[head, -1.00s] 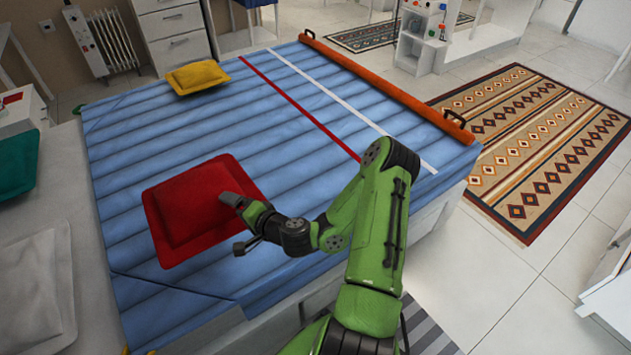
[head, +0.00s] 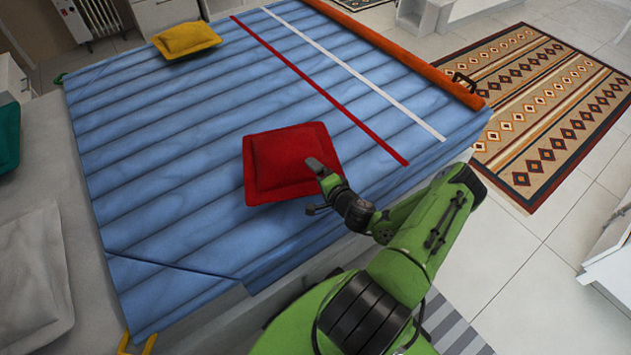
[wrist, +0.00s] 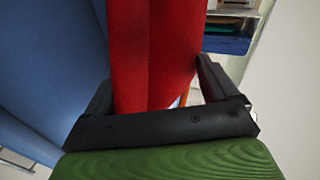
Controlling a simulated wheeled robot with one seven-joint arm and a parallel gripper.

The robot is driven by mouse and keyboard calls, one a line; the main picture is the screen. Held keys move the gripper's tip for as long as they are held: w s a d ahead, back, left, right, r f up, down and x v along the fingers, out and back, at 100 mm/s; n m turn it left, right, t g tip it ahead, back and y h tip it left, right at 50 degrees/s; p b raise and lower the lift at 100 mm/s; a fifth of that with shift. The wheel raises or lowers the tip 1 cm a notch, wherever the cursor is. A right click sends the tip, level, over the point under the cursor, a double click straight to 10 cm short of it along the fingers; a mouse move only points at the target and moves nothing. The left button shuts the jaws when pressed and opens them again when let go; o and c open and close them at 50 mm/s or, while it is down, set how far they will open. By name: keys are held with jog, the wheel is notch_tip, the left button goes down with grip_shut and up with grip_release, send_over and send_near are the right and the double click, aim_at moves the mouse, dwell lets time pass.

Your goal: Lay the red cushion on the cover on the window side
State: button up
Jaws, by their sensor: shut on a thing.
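The red cushion (head: 280,155) is held over the near middle of the blue quilted cover (head: 170,165), left of the red stripe (head: 330,95). It looks roughly level; whether it touches the cover I cannot tell. My gripper (head: 318,172) is shut on the cushion's near right edge. In the wrist view the red cushion (wrist: 150,45) stands between the two dark fingers (wrist: 155,90), with the blue cover (wrist: 45,60) to the left. A yellow cushion (head: 187,40) lies at the cover's far left.
A white stripe (head: 360,75) and an orange roll (head: 400,55) run along the cover's right side. A grey cushion (head: 32,280) and a green one (head: 8,138) lie on the pale surface at left. The cover between the stripes and yellow cushion is bare.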

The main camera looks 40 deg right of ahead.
notch_tip(320, 180, down, 2)
jog(key=shift+r, duration=0.1)
jog(key=o, duration=1)
